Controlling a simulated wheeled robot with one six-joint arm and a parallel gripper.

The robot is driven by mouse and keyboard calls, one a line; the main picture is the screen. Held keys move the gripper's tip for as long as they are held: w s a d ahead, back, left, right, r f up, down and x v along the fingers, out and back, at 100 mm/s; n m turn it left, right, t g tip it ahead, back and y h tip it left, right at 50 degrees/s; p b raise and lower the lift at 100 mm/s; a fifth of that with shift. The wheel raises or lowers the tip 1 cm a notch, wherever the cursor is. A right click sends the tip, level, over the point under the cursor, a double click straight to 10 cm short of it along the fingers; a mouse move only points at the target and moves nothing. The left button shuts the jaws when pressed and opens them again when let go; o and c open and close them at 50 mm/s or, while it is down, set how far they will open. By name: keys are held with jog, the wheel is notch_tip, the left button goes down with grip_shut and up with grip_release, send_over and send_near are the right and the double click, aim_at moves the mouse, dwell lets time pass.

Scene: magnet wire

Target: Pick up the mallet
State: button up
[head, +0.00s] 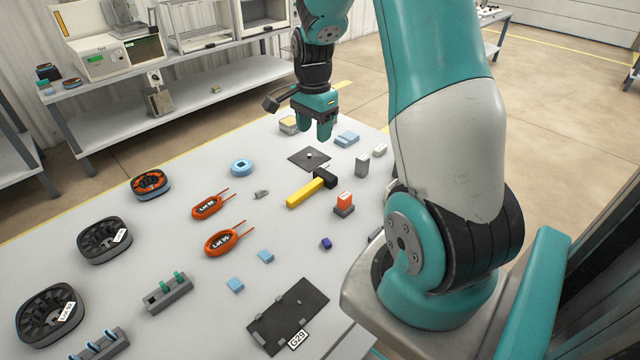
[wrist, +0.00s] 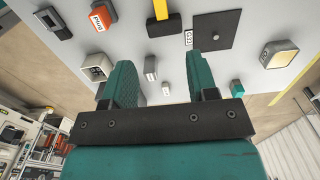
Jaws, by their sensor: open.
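The mallet (head: 305,193) lies on the white table, with a yellow handle and a black head at its far right end. In the wrist view the mallet (wrist: 164,24) shows at the top edge, its head towards me and part of its handle cut off. My gripper (head: 317,132) is above the far part of the table, beyond the mallet and apart from it. In the wrist view my gripper (wrist: 160,72) has its two fingers spread with nothing held between them; the mallet head is past the fingertips.
A dark square plate with a small knob (head: 309,157) lies just beyond the mallet. An orange block on a dark base (head: 344,204) stands to its right. Grey blocks (head: 362,165) and light blue blocks (head: 346,139) are nearby. Orange wire coils (head: 208,207) lie to the left.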

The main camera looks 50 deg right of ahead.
send_over(313, 183)
notch_tip(313, 183, down, 10)
jog(key=shift+s+d+f, duration=0.1)
jog(key=shift+s+d, duration=0.05)
notch_tip(313, 183, down, 6)
jog(key=shift+r, duration=0.2)
grip_shut()
